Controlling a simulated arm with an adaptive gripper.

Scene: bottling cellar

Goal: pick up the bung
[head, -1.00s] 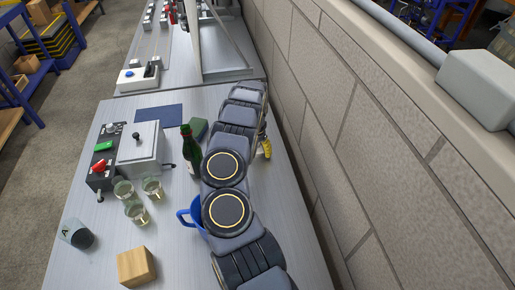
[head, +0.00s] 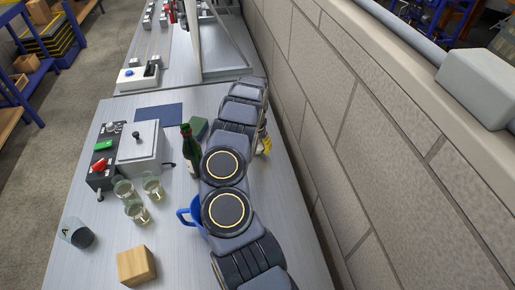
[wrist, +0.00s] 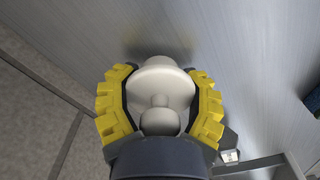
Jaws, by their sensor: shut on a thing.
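The bung (wrist: 160,88) is a pale, off-white stopper with a wide rounded body and a smaller knob. It fills the middle of the wrist view. My gripper (wrist: 162,76) has its yellow-padded fingers closed on both sides of it. A soft dark patch shows on the grey metal surface just beyond the bung; I cannot tell whether the bung touches that surface. In the head view my gripper (head: 264,145) shows only in part, at the right side of the bench by the wall, and my arm hides the bung there.
Left of my arm stand a green bottle (head: 190,152), a blue jug (head: 186,213) partly hidden by the arm, and several glass beakers (head: 136,211). Farther left are a control box (head: 140,152), a grey cup (head: 76,233) and a wooden block (head: 136,266). The wall (head: 345,130) runs close on the right.

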